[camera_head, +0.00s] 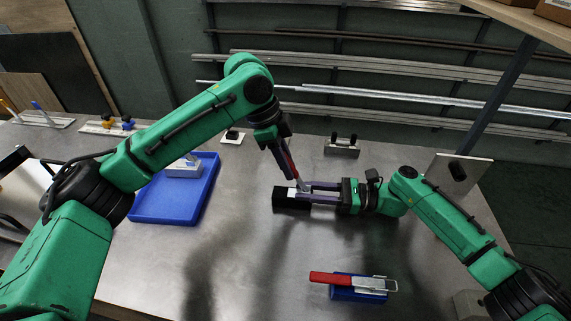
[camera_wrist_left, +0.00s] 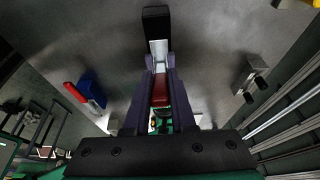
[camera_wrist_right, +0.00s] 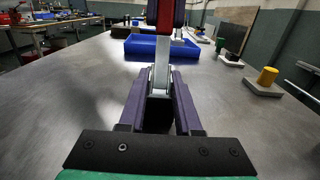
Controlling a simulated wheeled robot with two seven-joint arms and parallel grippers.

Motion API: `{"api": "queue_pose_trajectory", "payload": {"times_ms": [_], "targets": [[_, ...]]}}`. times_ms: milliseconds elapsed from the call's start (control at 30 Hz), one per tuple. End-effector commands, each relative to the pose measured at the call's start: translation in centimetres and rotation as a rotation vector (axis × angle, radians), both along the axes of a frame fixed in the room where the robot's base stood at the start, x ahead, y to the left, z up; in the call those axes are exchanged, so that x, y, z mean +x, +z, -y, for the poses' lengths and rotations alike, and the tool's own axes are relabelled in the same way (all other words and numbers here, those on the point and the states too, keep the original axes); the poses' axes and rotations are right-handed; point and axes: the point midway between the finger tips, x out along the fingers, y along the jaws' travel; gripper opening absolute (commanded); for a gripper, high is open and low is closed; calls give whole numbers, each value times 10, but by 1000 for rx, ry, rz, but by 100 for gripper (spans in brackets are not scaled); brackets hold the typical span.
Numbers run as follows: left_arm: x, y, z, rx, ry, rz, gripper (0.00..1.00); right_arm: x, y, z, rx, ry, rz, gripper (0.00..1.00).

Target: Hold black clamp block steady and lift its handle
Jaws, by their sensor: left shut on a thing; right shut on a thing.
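The black clamp block (camera_head: 283,199) lies on the metal table in the middle of the head view. It also shows at the top of the left wrist view (camera_wrist_left: 156,20). My right gripper (camera_head: 308,192) is shut on the block from the right, with its fingers level. The block's silver lever (camera_wrist_right: 161,68) stands up between my right fingers in the right wrist view. Its red handle (camera_wrist_left: 159,93) is raised steeply, and my left gripper (camera_head: 298,182) is shut on it from above. My left fingers partly hide the handle.
A blue tray (camera_head: 209,200) holding a grey block stands to the left. A blue clamp with a red handle (camera_head: 329,278) lies at the front. Fixtures (camera_head: 342,148) stand along the back edge, and an upright plate (camera_head: 462,168) at the right.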

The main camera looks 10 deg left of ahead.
Motion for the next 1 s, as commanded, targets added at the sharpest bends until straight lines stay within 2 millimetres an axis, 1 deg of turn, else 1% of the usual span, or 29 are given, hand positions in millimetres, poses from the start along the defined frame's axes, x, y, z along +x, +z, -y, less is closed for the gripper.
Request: {"api": "queue_pose_trajectory", "payload": {"times_ms": [33, 200, 467, 500, 567, 600, 867, 933, 1000], "targets": [[-1, 2, 6, 35, -6, 1, 0, 0, 0, 1, -2, -1, 0, 0], [-1, 6, 14, 146, -3, 3, 0, 0, -1, 1, -2, -1, 0, 0], [-1, 6, 14, 158, 0, 2, 0, 0, -1, 0, -2, 0, 0, 0], [-1, 6, 14, 158, 0, 2, 27, 0, -1, 0, -2, 0, 0, 0], [-1, 6, 14, 158, 0, 2, 50, 0, -1, 0, -2, 0, 0, 0], [-1, 6, 14, 158, 0, 2, 54, 0, -1, 0, -2, 0, 0, 0], [-1, 6, 13, 156, 0, 3, 54, 0, -1, 0, -2, 0, 0, 0], [0, 10, 13, 156, 0, 4, 54, 0, -1, 0, -2, 0, 0, 0], [0, 19, 12, 155, 0, 6, 54, 0, -1, 0, -2, 0, 0, 0]]}}
